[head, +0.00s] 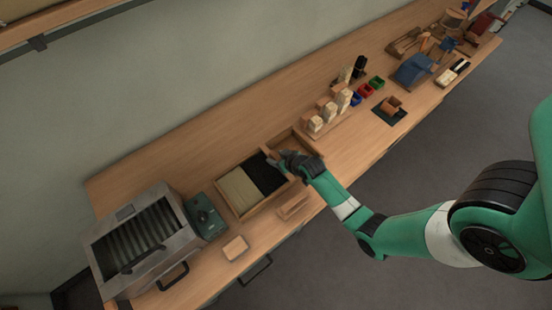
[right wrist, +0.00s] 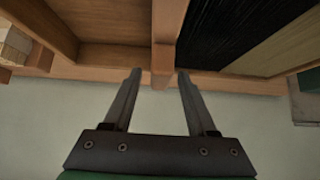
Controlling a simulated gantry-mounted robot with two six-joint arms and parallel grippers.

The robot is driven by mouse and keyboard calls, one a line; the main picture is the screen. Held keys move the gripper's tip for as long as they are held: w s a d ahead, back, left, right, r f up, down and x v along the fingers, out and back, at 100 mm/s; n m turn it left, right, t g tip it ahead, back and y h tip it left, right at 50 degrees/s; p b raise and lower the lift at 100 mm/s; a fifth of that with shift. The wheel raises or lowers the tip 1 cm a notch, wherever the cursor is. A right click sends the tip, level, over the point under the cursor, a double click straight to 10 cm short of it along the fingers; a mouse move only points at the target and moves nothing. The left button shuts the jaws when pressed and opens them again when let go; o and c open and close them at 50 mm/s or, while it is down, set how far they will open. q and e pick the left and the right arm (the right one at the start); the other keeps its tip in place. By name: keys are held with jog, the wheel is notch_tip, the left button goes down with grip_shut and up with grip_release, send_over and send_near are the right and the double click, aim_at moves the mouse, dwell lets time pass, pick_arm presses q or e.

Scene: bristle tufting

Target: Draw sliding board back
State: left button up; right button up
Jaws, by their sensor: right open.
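A wooden tray (head: 246,211) stands on the bench, with tan bristles (head: 238,190) and black bristles (head: 265,173) in it; the right wrist view also shows the black bristles (right wrist: 225,35). An upright wooden board (right wrist: 168,35) divides the black bristles from a bare wooden compartment (right wrist: 115,23). I cannot tell for sure if this is the sliding board. My right gripper (head: 277,160) is over the tray near this divider. In the right wrist view my gripper (right wrist: 160,78) is open and empty, its fingertips on either side of the divider's line. My left gripper is not in view.
A grey metal box with ribs (head: 132,240) and a green device (head: 205,216) stand left of the tray. A small wooden block (head: 294,206) lies in front. Pale bundles (head: 330,110) and small coloured bins (head: 365,90) stand to the right. The bench's back left is clear.

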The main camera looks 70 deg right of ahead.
jog(key=shift+w+d+f, duration=0.1)
jog(key=shift+w+f, duration=0.05)
jog(key=shift+w, duration=0.05)
grip_shut()
dwell(1.3)
